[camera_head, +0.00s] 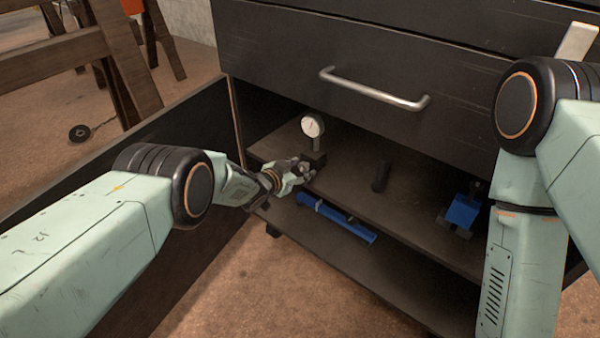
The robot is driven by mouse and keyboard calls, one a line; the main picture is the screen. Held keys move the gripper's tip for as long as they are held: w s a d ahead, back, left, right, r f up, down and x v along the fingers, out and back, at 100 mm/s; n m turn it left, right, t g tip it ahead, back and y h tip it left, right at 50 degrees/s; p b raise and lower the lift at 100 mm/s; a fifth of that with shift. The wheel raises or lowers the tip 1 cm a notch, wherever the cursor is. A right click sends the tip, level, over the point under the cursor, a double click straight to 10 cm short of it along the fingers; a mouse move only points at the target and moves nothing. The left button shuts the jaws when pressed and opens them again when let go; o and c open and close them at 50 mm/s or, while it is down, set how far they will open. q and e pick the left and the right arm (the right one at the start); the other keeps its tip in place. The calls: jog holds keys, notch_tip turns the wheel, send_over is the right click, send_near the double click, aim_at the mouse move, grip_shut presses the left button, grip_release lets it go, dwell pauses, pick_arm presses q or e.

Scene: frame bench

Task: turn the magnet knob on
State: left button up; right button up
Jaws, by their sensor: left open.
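A dial gauge (313,126) with a round white face stands upright on a small black magnet base (316,158), on the upper shelf of the dark cabinet. My left gripper (304,171) is open, close in front of the base at its lower left. I cannot tell whether its fingers touch the base. The magnet knob cannot be made out; the fingers cover the near side of the base. My right arm comes down the right side of the view, and its gripper is out of the picture.
The shelf (347,168) also carries a black cylinder (381,176) and a blue tool (462,211). A long blue bar (337,219) lies on the lower shelf. A drawer with a metal handle (375,91) is above. An open dark door panel (190,122) stands at left.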

pick_arm(q)
grip_shut()
dwell(0.6)
